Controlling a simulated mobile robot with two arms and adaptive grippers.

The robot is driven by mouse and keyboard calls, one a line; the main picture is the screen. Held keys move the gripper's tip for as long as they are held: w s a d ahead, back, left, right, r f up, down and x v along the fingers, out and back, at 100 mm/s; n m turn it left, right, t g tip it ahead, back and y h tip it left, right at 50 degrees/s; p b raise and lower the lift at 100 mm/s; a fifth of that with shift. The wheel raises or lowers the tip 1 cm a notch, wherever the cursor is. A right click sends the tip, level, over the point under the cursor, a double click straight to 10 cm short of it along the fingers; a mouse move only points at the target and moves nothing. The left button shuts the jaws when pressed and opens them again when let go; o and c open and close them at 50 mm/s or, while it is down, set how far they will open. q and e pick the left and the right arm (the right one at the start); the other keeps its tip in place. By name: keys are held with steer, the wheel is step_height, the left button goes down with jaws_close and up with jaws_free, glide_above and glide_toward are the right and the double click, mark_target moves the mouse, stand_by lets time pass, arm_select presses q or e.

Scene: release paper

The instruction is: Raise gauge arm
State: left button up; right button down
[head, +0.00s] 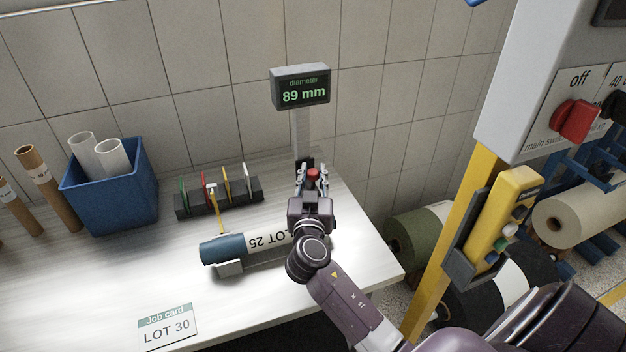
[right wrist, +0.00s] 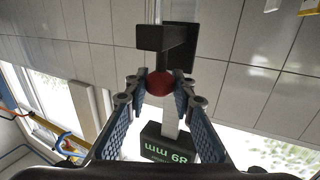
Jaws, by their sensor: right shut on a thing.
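The diameter gauge stands at the back of the bench, with a grey post (head: 300,130) and a display (head: 301,88) reading 89 mm. The display also shows upside down in the right wrist view (right wrist: 168,150). The gauge arm's red knob (head: 313,173) is between my right gripper's (head: 314,182) fingertips. In the right wrist view the fingers (right wrist: 160,85) are shut on the red knob (right wrist: 160,82), below a dark block (right wrist: 165,38). A blue-ended roll (head: 222,247) labelled LOT 25 lies in a cradle under my right arm, which hides its right part. My left gripper is out of view.
A rack (head: 190,206) of coloured tags stands behind the roll. A blue bin (head: 105,195) with white tubes is at left, beside brown tubes (head: 50,190). A job card (head: 167,328) reads LOT 30. A yellow post (head: 436,280) and a switch cabinet stand at right.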

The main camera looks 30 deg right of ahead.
step_height(320, 180, up, 10)
steer(key=p, duration=0.3)
steer(key=shift+f, duration=0.2)
steer(key=shift+r, duration=0.25)
steer(key=c, duration=1.6)
jaws_free()
steer(key=shift+f, duration=0.1)
steer(key=shift+s+a+f, duration=0.1)
steer(key=shift+s+a, duration=0.05)
steer(key=shift+s, duration=0.05)
steer(key=v, duration=0.7)
